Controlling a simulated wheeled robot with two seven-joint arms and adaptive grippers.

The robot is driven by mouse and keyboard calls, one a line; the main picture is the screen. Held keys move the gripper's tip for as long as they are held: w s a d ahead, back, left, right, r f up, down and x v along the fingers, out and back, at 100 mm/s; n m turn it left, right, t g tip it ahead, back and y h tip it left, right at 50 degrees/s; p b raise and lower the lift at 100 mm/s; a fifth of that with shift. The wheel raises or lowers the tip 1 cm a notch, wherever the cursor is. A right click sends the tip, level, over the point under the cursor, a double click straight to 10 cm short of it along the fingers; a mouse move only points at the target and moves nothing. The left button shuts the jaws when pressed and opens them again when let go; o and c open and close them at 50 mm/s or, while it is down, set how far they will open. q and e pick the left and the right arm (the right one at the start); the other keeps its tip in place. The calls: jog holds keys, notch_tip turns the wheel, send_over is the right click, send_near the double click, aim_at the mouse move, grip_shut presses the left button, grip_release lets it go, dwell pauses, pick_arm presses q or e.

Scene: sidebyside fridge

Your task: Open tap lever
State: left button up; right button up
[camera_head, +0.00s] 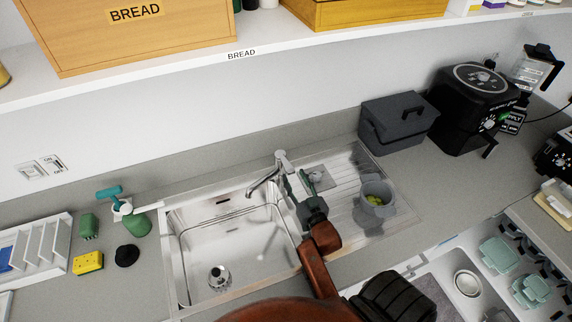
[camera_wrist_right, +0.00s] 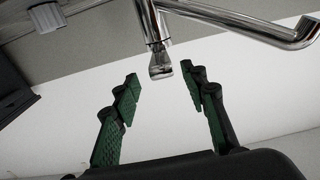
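The chrome tap (camera_head: 268,181) stands at the back edge of the sink, with its spout reaching left over the basin. Its tap lever (camera_head: 281,155) is the short piece at the top. My right gripper (camera_head: 299,180) is just right of the tap. In the right wrist view my right gripper (camera_wrist_right: 160,76) is open, its green-padded fingers apart. A short chrome end, which looks like the tap lever (camera_wrist_right: 160,66), lies between the fingertips, with gaps on both sides. The spout (camera_wrist_right: 268,24) runs to the upper right there. My left gripper is not in view.
The steel sink (camera_head: 172,245) has a drainboard on its right, where a grey pot (camera_head: 376,197) stands near my right forearm. A shelf (camera_head: 215,57) overhangs the back. Cleaning items, including a yellow sponge (camera_head: 88,263), lie left of the sink. A dark box (camera_head: 398,125) stands behind right.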

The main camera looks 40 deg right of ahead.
aim_at(292, 173)
jog(key=x, duration=0.5)
jog(key=shift+w, duration=0.6)
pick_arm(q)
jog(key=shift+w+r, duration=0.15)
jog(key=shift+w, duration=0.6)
pick_arm(e)
jog(key=c, duration=0.5)
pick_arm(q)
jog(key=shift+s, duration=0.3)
pick_arm(e)
jog(key=shift+d, duration=0.1)
grip_shut()
